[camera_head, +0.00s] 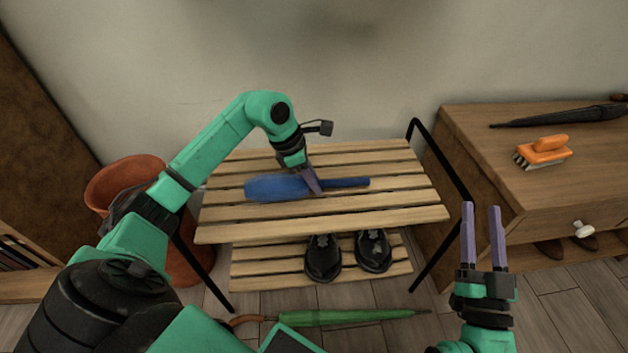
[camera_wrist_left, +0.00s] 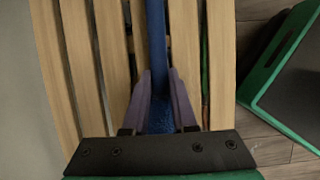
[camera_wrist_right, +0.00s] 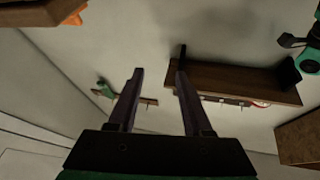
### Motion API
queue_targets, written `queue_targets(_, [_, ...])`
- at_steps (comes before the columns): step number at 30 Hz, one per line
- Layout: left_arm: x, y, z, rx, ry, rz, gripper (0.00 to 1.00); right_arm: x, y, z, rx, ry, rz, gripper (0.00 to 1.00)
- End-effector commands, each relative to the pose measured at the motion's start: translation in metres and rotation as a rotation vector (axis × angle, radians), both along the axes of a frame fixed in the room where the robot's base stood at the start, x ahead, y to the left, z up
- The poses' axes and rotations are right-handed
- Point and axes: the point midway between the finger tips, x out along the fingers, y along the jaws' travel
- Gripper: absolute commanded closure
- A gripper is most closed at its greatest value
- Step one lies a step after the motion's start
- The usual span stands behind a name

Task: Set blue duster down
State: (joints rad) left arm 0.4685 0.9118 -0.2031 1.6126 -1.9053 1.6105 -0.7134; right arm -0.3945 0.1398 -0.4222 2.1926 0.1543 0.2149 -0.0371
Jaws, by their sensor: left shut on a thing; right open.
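The blue duster (camera_head: 276,187) lies lengthwise along the top slats of the wooden rack (camera_head: 330,222), its thick head to the left and its thin handle to the right. My left gripper (camera_head: 314,186) is shut on the duster near where head and handle meet. The left wrist view shows the duster (camera_wrist_left: 155,45) running between the two purple fingers of my left gripper (camera_wrist_left: 160,95), over the slats. The duster seems to be on or just above the slats; I cannot tell which. My right gripper (camera_head: 482,208) is open and empty, right of the rack, with its fingers pointing up.
Black shoes (camera_head: 323,258) stand on the rack's lower shelf. A green umbrella (camera_head: 345,317) lies on the floor in front. An orange pot (camera_head: 122,184) stands left of the rack. A wooden cabinet (camera_head: 480,133) at right holds an orange brush (camera_head: 543,150) and a black umbrella (camera_head: 560,116).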

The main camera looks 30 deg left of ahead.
Motion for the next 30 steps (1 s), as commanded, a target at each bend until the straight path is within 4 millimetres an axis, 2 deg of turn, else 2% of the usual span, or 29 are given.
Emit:
queue_targets(10, [0.0,0.0,-0.002,-0.001,-0.001,0.0,1.0,0.0,-0.001,0.006,0.004,-0.021,-0.004,0.5])
queue_targets(11, [0.0,0.0,-0.002,0.0,0.0,0.0,0.67,0.0,-0.001,0.007,0.004,-0.024,-0.003,0.5])
queue_targets(12, [0.0,0.0,-0.002,0.0,0.0,0.0,0.52,0.0,-0.001,0.008,0.006,-0.027,-0.004,0.5])
queue_targets(13, [0.0,0.0,-0.002,0.0,0.0,0.0,0.45,0.0,-0.001,0.009,0.006,-0.028,-0.004,0.5])
queue_targets(26, [0.0,0.0,0.0,0.0,0.0,0.0,0.45,0.002,-0.001,0.013,0.005,-0.033,-0.003,0.5])
queue_targets(30, [-0.001,0.002,0.007,0.001,-0.001,0.0,0.45,0.001,0.001,-0.002,0.003,0.021,0.004,0.5])
